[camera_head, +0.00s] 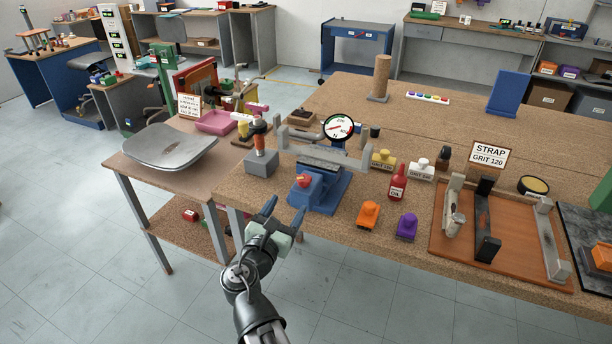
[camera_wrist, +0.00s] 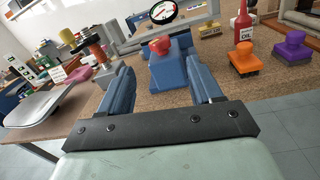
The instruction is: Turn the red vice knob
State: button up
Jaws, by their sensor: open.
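The red vice knob (camera_head: 303,180) sits on the front of a blue vice (camera_head: 325,194) near the table's front edge. In the wrist view the knob (camera_wrist: 160,46) is ahead, between the two fingers and beyond their tips, on top of the blue block (camera_wrist: 170,71). My gripper (camera_head: 284,212) is in front of the vice, just off the table edge. It also shows in the wrist view (camera_wrist: 163,80), with its blue fingers apart and nothing between them. A gap separates it from the knob.
A round dial gauge (camera_head: 338,128) stands behind the vice. A grey block with an orange-topped tool (camera_head: 261,160) is left of it. A red oil bottle (camera_head: 397,184), an orange brush (camera_head: 368,215) and a purple brush (camera_head: 407,227) stand to the right. A metal pan (camera_head: 170,146) is far left.

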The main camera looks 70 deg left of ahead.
aim_at(307, 175)
jog(key=shift+n, duration=0.8)
jog(key=x, duration=1.3)
jog(key=shift+w+a, duration=0.25)
jog(key=shift+a, duration=0.05)
jog(key=shift+c, duration=0.3)
jog(key=c, duration=0.9)
